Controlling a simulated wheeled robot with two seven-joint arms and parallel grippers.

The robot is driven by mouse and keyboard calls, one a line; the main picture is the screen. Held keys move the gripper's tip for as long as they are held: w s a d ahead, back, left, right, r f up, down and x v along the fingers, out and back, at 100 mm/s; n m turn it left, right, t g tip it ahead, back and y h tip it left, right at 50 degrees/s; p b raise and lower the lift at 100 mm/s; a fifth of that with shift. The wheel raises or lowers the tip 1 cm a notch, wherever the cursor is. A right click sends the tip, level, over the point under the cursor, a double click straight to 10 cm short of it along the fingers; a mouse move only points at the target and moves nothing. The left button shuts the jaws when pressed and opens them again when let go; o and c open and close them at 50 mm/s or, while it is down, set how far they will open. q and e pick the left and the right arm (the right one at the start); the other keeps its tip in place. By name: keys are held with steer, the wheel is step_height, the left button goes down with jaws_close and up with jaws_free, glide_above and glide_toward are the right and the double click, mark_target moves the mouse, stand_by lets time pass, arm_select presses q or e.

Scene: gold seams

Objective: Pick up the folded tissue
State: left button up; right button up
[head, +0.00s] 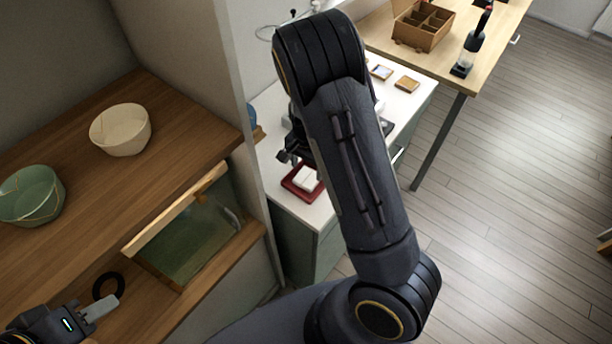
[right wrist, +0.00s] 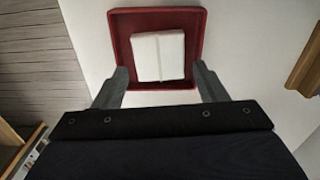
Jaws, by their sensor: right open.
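The folded tissue (right wrist: 158,56) is a white, nearly square pad with a crease. It lies in a red tray (right wrist: 124,35) on the white counter. In the head view the tissue (head: 306,179) and tray (head: 290,187) show beside my right arm. My right gripper (right wrist: 157,80) is open and empty, with its fingertips on either side of the tray's near part. Whether the fingers touch the tray I cannot tell.
A cream bowl (head: 121,130) and a green bowl (head: 31,195) stand on the wooden shelf at left. A black ring (head: 107,286) lies near my left gripper. A compartment box (head: 422,26) stands on the far table. A wooden edge (right wrist: 307,62) is right of the tray.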

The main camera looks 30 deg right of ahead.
mark_target(307, 177)
steer(key=shift+f, duration=1.95)
steer(key=c, duration=0.6)
steer(key=shift+r, duration=0.6)
steer(key=r, duration=0.2)
steer(key=shift+s+a+r, duration=0.1)
steer(key=shift+s+r, duration=0.15)
steer(key=shift+r, duration=0.1)
steer(key=s+a+r+p, duration=0.1)
steer(key=s+a+r, duration=0.1)
steer(key=s+r, duration=0.7)
steer(key=shift+s+a, duration=0.3)
steer(key=shift+s, duration=1.85)
